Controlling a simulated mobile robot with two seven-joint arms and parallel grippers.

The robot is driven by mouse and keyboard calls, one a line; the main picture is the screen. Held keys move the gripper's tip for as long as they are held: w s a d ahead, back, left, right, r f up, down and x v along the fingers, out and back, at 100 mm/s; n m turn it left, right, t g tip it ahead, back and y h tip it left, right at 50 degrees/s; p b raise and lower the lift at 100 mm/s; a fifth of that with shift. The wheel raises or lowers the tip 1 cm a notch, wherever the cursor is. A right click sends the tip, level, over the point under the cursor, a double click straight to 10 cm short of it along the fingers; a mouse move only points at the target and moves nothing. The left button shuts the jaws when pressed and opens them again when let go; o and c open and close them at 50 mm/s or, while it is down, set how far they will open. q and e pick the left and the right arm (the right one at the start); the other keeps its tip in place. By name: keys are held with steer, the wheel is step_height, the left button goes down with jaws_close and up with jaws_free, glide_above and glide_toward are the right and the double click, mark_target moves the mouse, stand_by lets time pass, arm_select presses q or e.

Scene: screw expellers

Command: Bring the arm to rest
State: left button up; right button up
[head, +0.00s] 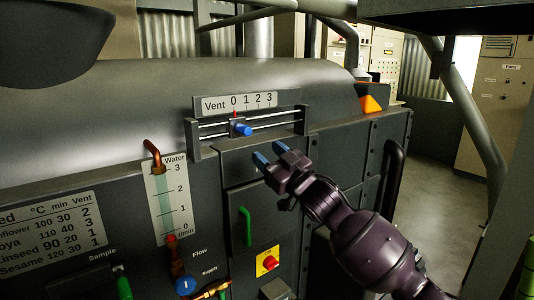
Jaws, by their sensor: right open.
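My right arm (375,243) comes in from the lower right, in front of the grey machine panel. My right gripper (270,154) is open and empty, with its blue-tipped fingers a little below and to the right of the vent slider (242,129). The fingertips look apart from the slider's blue knob. My left gripper is not in view.
The vent scale (237,104) has its slider near 0. A water gauge (168,203), green handle (246,226), red knob on a yellow plate (268,262) and settings chart (52,232) are on the panel. Open floor (434,205) lies at right.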

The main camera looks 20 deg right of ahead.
steer(key=s+d+f+m+g+h, duration=0.25)
steer(key=s+f, duration=0.35)
steer(key=f, duration=0.8)
steer(key=s+d+f+m+g+h, duration=0.15)
steer(key=s+f+h, duration=0.4)
steer(key=f, duration=0.75)
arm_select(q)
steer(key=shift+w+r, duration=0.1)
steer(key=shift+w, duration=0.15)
arm_select(e)
steer(key=s+d+f+m+g+h, duration=0.1)
steer(key=s+d+f+g, duration=0.1)
steer(key=s+f, duration=0.8)
steer(key=s+d+f+m+g+h, duration=0.1)
steer(key=s+d+f+m+g, duration=0.1)
steer(key=s+f, duration=0.7)
steer(key=s, duration=0.6)
steer(key=shift+f+g, duration=0.35)
steer(key=shift+g, duration=0.05)
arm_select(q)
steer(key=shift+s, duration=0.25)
arm_select(e)
steer(key=shift+s, duration=0.1)
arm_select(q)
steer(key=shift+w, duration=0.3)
